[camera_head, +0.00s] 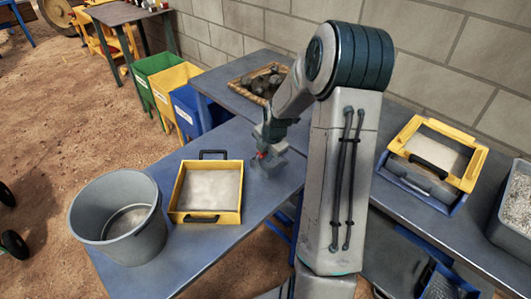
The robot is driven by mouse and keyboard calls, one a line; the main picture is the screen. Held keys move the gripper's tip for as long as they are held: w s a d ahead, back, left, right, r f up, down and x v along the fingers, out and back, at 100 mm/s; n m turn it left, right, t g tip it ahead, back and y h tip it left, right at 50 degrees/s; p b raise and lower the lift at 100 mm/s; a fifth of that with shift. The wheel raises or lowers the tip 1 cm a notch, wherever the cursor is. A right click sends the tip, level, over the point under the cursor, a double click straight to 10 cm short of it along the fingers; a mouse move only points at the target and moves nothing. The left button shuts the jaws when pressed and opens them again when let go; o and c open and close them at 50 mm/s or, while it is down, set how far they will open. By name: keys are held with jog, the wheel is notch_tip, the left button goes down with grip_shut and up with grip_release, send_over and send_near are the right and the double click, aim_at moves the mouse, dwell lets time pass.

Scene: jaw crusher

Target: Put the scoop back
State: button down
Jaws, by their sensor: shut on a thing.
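My gripper (264,147) points down over the blue-grey table (235,150), just right of a yellow-framed tray. It is shut on the scoop (270,164), a small grey thing whose shape is hard to make out against the table.
The yellow-framed tray (233,191) and a grey bucket (120,215) stand left of my gripper. A wooden tray of rocks (262,83) is behind. Green (158,80), yellow (173,85) and blue (193,110) bins stand beyond the table. Another yellow-framed box (436,147) is right.

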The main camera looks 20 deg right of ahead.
jog(key=c, duration=1.3)
grip_release()
jog(key=shift+f, duration=0.1)
jog(key=shift+o, duration=0.2)
jog(key=v, duration=1.2)
jog(key=s+a+r+m, duration=0.3)
jog(key=s+a+m, duration=0.4)
jog(key=s+m, duration=0.4)
jog(key=s+a+r+m, duration=0.3)
jog(key=s+a+m, duration=0.5)
jog(key=s+m, duration=0.3)
jog(key=shift+r+g+p, duration=0.3)
jog(key=shift+r+p, duration=0.05)
jog(key=shift+r, duration=0.05)
jog(key=shift+d, duration=0.1)
